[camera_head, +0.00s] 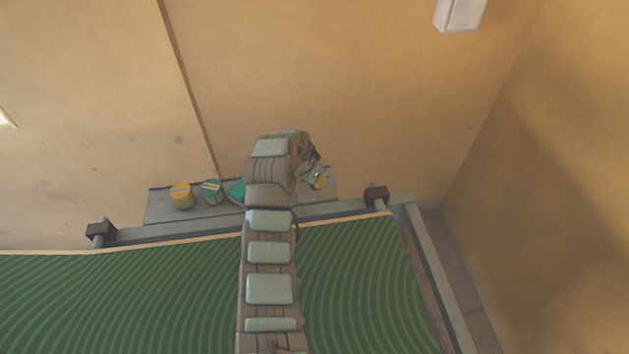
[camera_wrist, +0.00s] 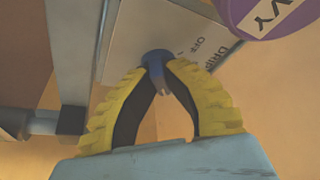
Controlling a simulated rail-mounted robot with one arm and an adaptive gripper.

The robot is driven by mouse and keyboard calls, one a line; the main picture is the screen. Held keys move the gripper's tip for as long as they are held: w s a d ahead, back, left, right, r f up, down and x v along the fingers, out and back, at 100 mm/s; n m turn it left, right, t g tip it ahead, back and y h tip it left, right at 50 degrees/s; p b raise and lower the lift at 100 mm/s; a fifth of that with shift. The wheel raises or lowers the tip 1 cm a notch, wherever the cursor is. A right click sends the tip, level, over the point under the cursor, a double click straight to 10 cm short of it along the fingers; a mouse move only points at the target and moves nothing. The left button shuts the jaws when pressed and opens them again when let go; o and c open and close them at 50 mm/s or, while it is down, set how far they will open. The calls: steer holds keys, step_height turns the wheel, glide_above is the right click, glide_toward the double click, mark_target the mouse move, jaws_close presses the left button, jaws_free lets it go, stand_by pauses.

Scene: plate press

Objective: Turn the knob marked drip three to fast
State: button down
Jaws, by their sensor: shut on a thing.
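In the wrist view my gripper (camera_wrist: 162,80) has its two yellow, dark-lined fingers closed at the tips on a small blue knob (camera_wrist: 158,57). The knob sits on a white plate (camera_wrist: 130,45) that bears the words OFF and DRIP, tilted and partly cut off. The number after DRIP is not readable, nor is a FAST mark in view. In the head view my gripper (camera_head: 318,179) shows only as a small patch beyond my arm, over the shelf; the knob is hidden there.
A purple round container (camera_wrist: 262,15) with a label ending in VY is close beside the plate. A grey shelf (camera_head: 158,207) holds a yellow-topped pot (camera_head: 181,195) and a green pot (camera_head: 212,192). A green patterned bed (camera_head: 130,295) with a grey frame lies in front.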

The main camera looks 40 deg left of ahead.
steer(key=c, duration=1.1)
jaws_free()
steer(key=v, duration=1.2)
steer(key=shift+w, duration=0.15)
